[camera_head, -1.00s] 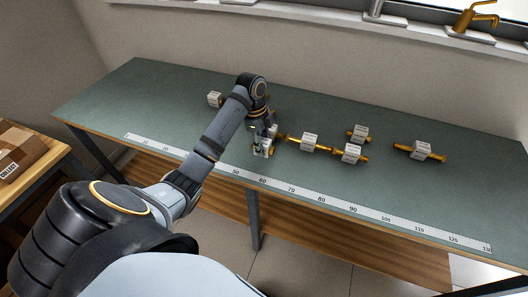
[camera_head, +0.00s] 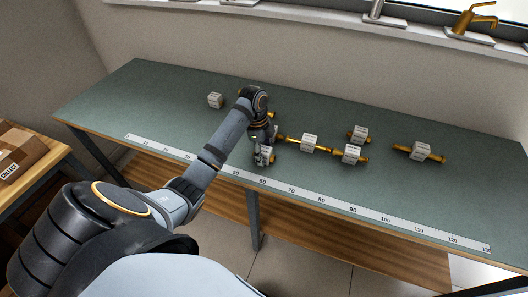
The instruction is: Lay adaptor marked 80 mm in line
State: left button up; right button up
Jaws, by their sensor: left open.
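Several brass adaptors with white label blocks lie on the green bench top; the marks on the blocks are too small to read, so I cannot tell which is the 80 mm one. One label block is at the back left (camera_head: 215,100). A long adaptor (camera_head: 310,143) lies just right of my left gripper (camera_head: 264,159); another adaptor (camera_head: 352,153) lies close to its right end. One more adaptor (camera_head: 359,133) lies behind these, and another (camera_head: 421,151) lies apart at the right. My left gripper is open, low over the bench. It hides what is under it. My right gripper is not in view.
A white ruler strip (camera_head: 321,198) runs along the front of the bench (camera_head: 470,190). A cardboard box (camera_head: 18,150) stands on a side table at the left. A brass tap (camera_head: 474,18) stands on the back ledge. The bench's far left and right are clear.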

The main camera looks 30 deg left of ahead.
aim_at(264, 149)
pick_arm(q)
jog(key=r, duration=0.5)
jog(key=shift+a+r+p, duration=0.35)
jog(key=shift+a+p, duration=0.05)
notch_tip(264, 149, up, 6)
jog(key=a+p, duration=0.1)
jog(key=p, duration=0.4)
jog(key=shift+s+r, duration=0.2)
jog(key=shift+r, duration=0.05)
